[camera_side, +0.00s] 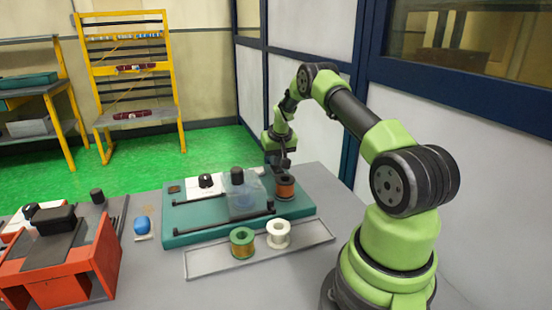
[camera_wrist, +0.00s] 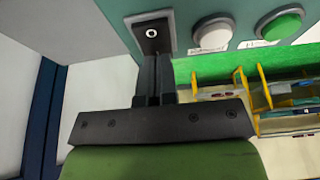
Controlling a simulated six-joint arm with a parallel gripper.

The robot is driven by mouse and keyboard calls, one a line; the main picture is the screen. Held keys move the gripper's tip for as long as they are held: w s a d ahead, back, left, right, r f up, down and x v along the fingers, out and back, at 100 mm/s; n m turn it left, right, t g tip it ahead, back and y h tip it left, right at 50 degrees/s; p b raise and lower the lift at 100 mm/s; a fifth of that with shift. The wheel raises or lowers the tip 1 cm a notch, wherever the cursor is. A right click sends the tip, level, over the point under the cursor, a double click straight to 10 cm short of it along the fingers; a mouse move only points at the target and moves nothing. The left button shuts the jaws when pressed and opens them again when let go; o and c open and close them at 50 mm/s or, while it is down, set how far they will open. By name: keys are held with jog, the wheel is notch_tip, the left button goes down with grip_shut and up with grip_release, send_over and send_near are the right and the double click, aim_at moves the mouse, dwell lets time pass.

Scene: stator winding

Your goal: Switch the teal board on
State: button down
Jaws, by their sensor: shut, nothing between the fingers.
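The teal board (camera_side: 212,231) lies on the grey table in the side view. Its teal panel fills the top of the wrist view (camera_wrist: 250,12), with a black rocker switch (camera_wrist: 152,34) in a pale frame, showing a white ring mark. Beside the switch are a white button (camera_wrist: 213,34) and a green button (camera_wrist: 280,25). My gripper (camera_wrist: 153,58) is shut and empty, its fingertips right at the lower edge of the switch; I cannot tell whether they touch it. In the side view my gripper (camera_side: 279,162) is low behind the board's far right edge.
A copper spool (camera_side: 286,187) stands on the board near my gripper, beside a clear cover (camera_side: 243,203). A tray (camera_side: 215,267) in front holds a green-rimmed spool (camera_side: 242,242) and a white spool (camera_side: 278,234). A red unit (camera_side: 65,275) and blue object (camera_side: 142,225) are left.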

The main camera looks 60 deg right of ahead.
jog(key=shift+w+d+f, duration=0.1)
jog(key=shift+f, duration=0.25)
jog(key=shift+s+a+r, duration=0.15)
jog(key=shift+s+a, duration=0.45)
dwell(0.3)
jog(key=v, duration=1.4)
jog(key=shift+w+d, duration=0.3)
jog(key=shift+r, duration=0.1)
